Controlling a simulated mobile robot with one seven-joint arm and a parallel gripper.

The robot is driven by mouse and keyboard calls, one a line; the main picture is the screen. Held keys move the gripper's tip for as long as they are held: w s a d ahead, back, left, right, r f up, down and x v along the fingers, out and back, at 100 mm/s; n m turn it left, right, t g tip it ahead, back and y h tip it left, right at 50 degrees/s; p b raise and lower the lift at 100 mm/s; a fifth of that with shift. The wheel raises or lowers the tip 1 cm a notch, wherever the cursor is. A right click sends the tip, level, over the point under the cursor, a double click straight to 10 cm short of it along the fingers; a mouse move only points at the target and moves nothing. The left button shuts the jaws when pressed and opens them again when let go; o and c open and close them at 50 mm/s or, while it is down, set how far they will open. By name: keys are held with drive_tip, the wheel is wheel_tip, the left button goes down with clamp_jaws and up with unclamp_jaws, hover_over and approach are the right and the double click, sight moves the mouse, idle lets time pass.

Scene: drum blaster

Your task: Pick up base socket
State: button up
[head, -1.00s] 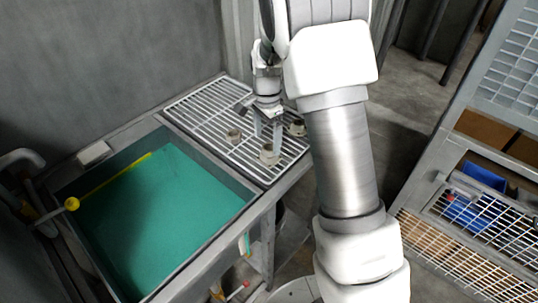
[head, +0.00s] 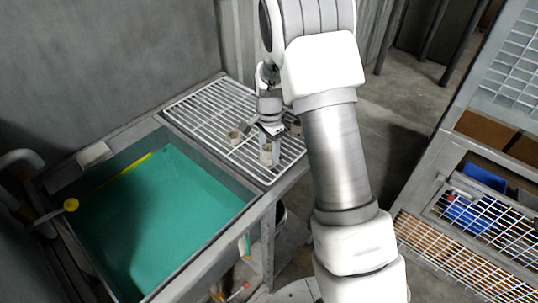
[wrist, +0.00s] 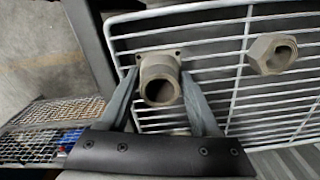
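A grey-tan fitting with a round open mouth and a square flange, which looks like the base socket (wrist: 160,82), stands on the white wire rack (wrist: 222,15) in the wrist view. It also shows in the head view (head: 267,156), below my gripper. My gripper (wrist: 160,74) points down at it, with one finger on each side. The fingers are spread about as wide as the flange; I cannot tell whether they touch it. Part of the gripper in the head view (head: 269,140) is hard to make out against the rack.
A hex-shaped fitting (wrist: 272,53) stands to the right in the wrist view. In the head view, other fittings stand left (head: 234,137) and right (head: 296,128) of my gripper. A green-bottomed basin (head: 165,215) adjoins the rack. A mesh shelf (head: 455,245) stands at right.

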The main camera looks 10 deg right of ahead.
clamp_jaws()
drive_tip(key=shift+r, duration=0.15)
